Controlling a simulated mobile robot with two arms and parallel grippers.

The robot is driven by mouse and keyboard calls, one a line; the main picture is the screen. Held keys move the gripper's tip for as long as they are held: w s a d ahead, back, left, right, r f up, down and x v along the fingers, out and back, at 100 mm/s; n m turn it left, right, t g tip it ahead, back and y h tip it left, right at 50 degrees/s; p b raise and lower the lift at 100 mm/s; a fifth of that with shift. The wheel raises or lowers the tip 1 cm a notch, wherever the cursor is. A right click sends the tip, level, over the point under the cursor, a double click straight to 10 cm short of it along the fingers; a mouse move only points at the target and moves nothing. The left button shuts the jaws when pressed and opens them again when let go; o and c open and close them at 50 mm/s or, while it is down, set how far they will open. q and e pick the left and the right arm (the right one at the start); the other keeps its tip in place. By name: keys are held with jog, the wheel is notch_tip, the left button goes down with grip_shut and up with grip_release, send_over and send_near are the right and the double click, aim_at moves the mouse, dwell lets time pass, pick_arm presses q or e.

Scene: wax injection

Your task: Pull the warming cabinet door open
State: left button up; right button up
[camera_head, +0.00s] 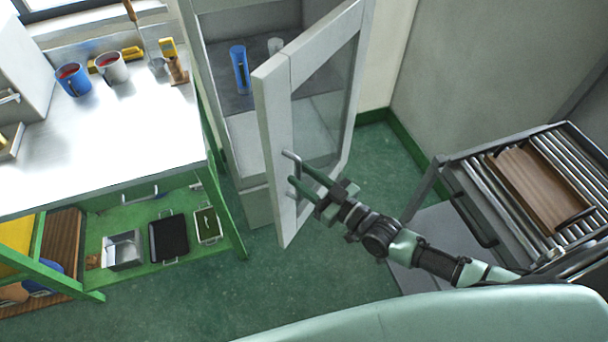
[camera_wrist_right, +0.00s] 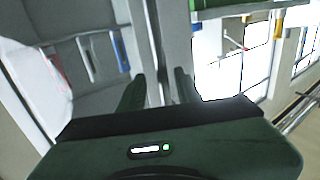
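The warming cabinet (camera_head: 222,135) stands at the centre back of the head view. Its pale grey framed door (camera_head: 275,130) with a glass pane is swung well open, and shelves show inside. The door's bar handle (camera_head: 291,158) is on the free edge side. My right gripper (camera_head: 296,172) is at the handle, its two green fingers spread apart. In the right wrist view the fingers (camera_wrist_right: 160,85) are apart with a light bar between them; whether either touches it I cannot tell. My left gripper is not in view.
A blue cup (camera_head: 239,68) stands on a cabinet shelf. A steel-topped green workbench (camera_head: 130,135) with mugs is at the left. A rack with metal rollers and a brown board (camera_head: 535,185) is at the right. Green floor (camera_head: 385,165) is clear between the door and rack.

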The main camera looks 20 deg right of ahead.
jog(key=shift+w, duration=0.1)
grip_shut()
